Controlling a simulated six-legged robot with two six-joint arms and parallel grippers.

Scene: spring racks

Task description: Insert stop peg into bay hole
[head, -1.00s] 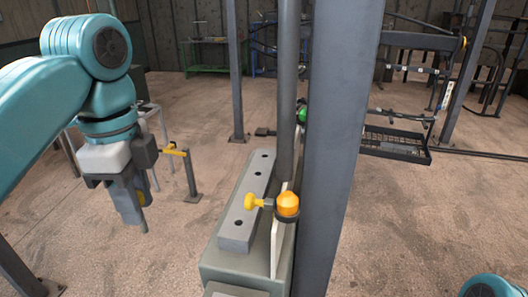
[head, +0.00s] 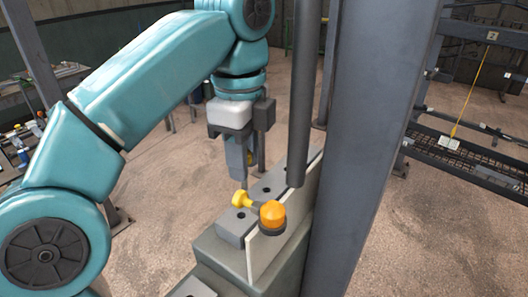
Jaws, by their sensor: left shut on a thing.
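My left gripper (head: 240,165) hangs pointing down over the grey block with holes (head: 231,228), just behind a yellow knob in this view. Its grey fingers are shut on a slim grey piece, taken to be the stop peg (head: 244,182), whose low end shows beneath them. The peg looks upright. Its tip is partly hidden near the yellow knob, so I cannot tell whether it touches the block or sits in a hole. One dark hole (head: 267,188) shows to the right of the tip. My right gripper is out of view.
The yellow knob (head: 240,198) and an orange dome lamp (head: 272,214) stand close by the block. A pale upright plate (head: 262,255), a dark round post (head: 300,100) and a wide grey column (head: 370,150) bound the right side.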

